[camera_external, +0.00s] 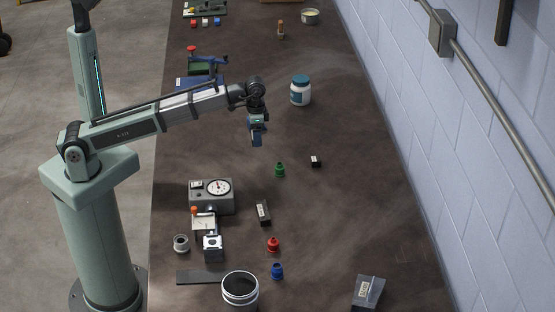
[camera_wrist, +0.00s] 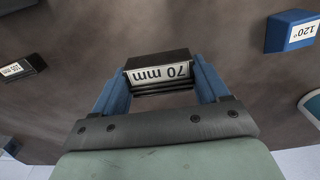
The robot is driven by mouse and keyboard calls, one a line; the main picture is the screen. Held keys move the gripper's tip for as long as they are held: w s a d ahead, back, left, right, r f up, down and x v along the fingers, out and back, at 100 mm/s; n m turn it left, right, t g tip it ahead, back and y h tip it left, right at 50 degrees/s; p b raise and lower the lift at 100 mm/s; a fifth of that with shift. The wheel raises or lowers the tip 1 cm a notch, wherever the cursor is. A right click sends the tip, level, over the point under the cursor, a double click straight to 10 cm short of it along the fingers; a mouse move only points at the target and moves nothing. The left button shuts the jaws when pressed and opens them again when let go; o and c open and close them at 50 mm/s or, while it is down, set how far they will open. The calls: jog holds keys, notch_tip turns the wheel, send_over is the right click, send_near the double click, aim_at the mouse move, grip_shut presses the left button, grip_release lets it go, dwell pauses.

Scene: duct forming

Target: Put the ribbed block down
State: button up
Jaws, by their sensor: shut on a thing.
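My gripper (camera_wrist: 158,82) has blue fingers, one on each side of a dark ribbed block (camera_wrist: 158,66) with a white label reading "70 mm", upside down in the wrist view. It is shut on this block. In the outside view my gripper (camera_external: 258,137) hangs pointing down over the middle of the dark bench, left of and nearer than the white jar, and seems to be above the surface. I cannot make out the held block clearly in that view. Its underside is hidden.
The bench (camera_external: 345,215) has free room right of my gripper. A dial gauge (camera_external: 212,195) stands nearer. A blue "120°" block (camera_wrist: 291,32) shows in the wrist view.

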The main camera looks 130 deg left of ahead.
jog(key=w+d+m, duration=0.1)
jog(key=w+d, duration=0.2)
jog(key=w, duration=0.3)
send_over(322, 193)
jog(key=shift+n, duration=0.4)
jog(key=shift+f, duration=4.7)
jog(key=shift+f, duration=0.2)
jog(key=o, duration=1.4)
